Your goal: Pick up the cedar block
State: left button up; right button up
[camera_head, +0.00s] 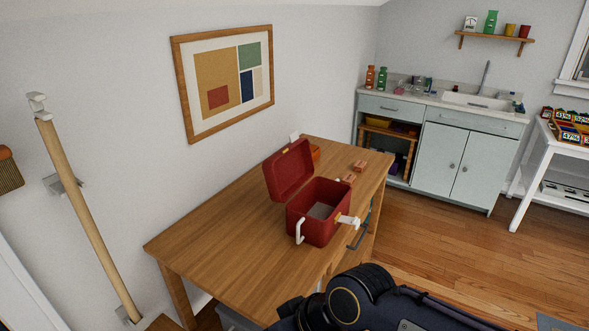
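Two small reddish-brown blocks lie on the wooden desk (225,235), behind and to the right of the red box. One block (359,166) is near the desk's far right edge. The other block (348,178) is closer to the box and partly hidden by it. They are too small to tell which is cedar. The red box (318,232) stands with its lid (289,171) open and white handles on its sides. Part of my dark arm shows at the bottom, in front of the desk. Neither of my grippers is in view.
An orange item (315,152) sits behind the box lid. The desk's left half is bare. A pale sink cabinet (457,165) stands at the back, with a white table (538,150) to its right. Wooden floor (440,240) is clear between desk and cabinet.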

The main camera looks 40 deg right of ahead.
aim_at(350, 179)
jog(key=l+u, duration=0.25)
jog(key=l, duration=0.4)
jog(key=l+u, duration=0.25)
jog(key=l, duration=0.4)
jog(key=l+u, duration=0.2)
jog(key=l, duration=0.45)
jog(key=k+l+u, duration=0.25)
jog(key=l, duration=0.35)
jog(key=k+l, duration=0.1)
jog(key=l, duration=0.4)
jog(key=k+l, duration=0.1)
jog(key=l, duration=0.4)
jog(key=k+l, duration=0.1)
jog(key=l, duration=0.4)
jog(key=k+l, duration=0.1)
jog(key=l, duration=0.4)
